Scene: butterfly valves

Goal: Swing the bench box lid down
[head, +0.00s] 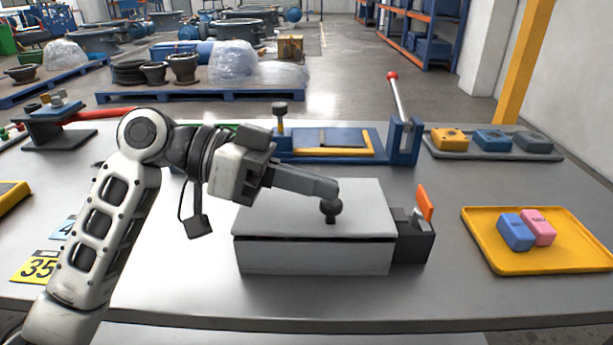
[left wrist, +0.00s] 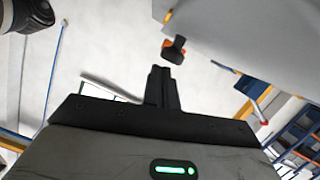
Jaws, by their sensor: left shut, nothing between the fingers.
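The bench box (head: 312,258) is a light grey box at the middle front of the bench. Its grey lid (head: 285,212) lies flat or nearly flat over it, with a dark seam along the front; I cannot tell if it is fully seated. A black ball knob (head: 330,208) stands on the lid. My left gripper (head: 329,189) is shut and empty, its tips just above or at the knob; contact cannot be told. In the left wrist view the shut fingers (left wrist: 161,88) point toward a small black and orange part. My right gripper is not in view.
A dark block (head: 415,243) with an orange lever (head: 424,203) adjoins the box's right side. A yellow tray (head: 480,238) with blue and pink blocks lies farther right. A blue fixture (head: 404,142) with a red-tipped handle stands behind. The bench front is clear.

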